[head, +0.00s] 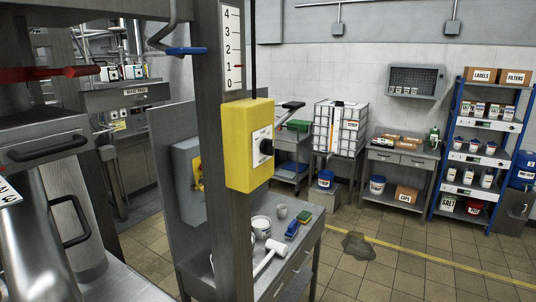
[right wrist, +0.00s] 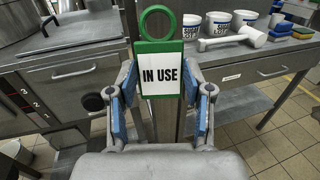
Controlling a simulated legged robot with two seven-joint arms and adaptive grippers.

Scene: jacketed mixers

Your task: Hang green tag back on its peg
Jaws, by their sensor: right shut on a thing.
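The green tag (right wrist: 161,72) is in the right wrist view, upright, with a green ring on top and a white face reading "IN USE". My right gripper (right wrist: 161,92) has its blue-padded fingers on either side of the tag and is shut on it. The tag is not seen in the head view, and neither gripper shows there. I cannot make out the tag's peg in either view.
In the head view a yellow switch box (head: 248,145) is on a grey post (head: 222,245). A red lever (head: 48,73) and blue-handled valve (head: 187,51) are at upper left. In the right wrist view, a bench holds labelled tubs (right wrist: 219,24) and a white mallet (right wrist: 236,40).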

